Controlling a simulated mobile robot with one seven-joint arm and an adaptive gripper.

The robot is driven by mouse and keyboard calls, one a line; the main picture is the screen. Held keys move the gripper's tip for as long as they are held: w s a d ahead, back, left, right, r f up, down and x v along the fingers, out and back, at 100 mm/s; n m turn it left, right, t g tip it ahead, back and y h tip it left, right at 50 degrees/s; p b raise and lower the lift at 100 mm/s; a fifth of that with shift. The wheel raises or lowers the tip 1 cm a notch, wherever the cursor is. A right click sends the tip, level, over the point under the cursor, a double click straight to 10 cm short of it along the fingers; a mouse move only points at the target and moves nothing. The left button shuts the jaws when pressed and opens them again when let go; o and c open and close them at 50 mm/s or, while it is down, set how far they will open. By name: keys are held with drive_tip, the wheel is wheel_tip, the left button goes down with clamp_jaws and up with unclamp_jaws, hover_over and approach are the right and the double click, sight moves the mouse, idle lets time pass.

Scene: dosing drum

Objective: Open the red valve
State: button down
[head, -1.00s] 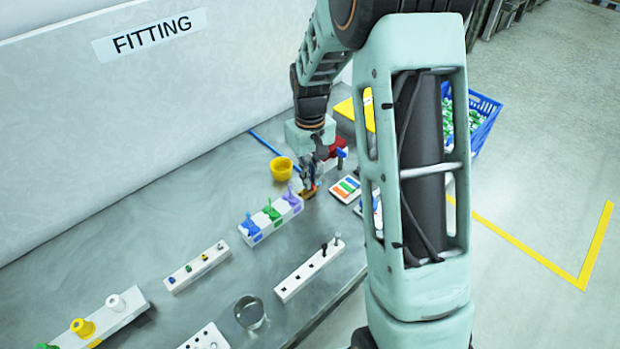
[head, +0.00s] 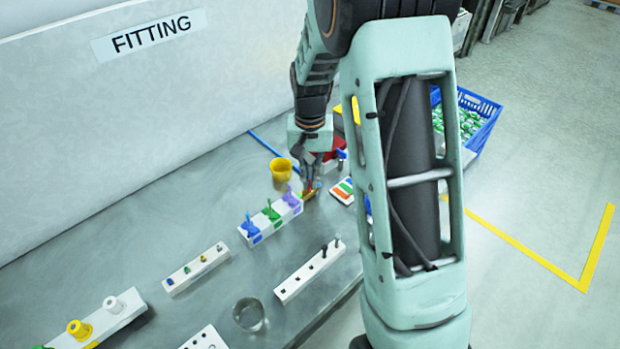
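A white block (head: 262,231) on the grey bench carries a row of upright coloured valves: blue (head: 249,227), green (head: 271,211) and purple (head: 290,197). My gripper (head: 310,187) points down at the right end of this row, just beyond the purple valve. A small red-orange patch (head: 309,194) shows at the fingertips. It may be the red valve, but the fingers hide most of it. I cannot tell whether the fingers touch it or are closed on it.
A yellow cup (head: 281,170) stands close behind the row. A red part (head: 336,149) sits behind my gripper. A white tray with coloured strips (head: 342,190) lies to the right. A white block with black pegs (head: 308,272) and a clear round dish (head: 249,314) are in front.

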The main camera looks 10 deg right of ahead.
sight(310, 183)
idle(0.3)
drive_tip(key=c, duration=2.2)
unclamp_jaws()
drive_tip(key=shift+o, duration=0.2)
wheel_tip(310, 183, up, 12)
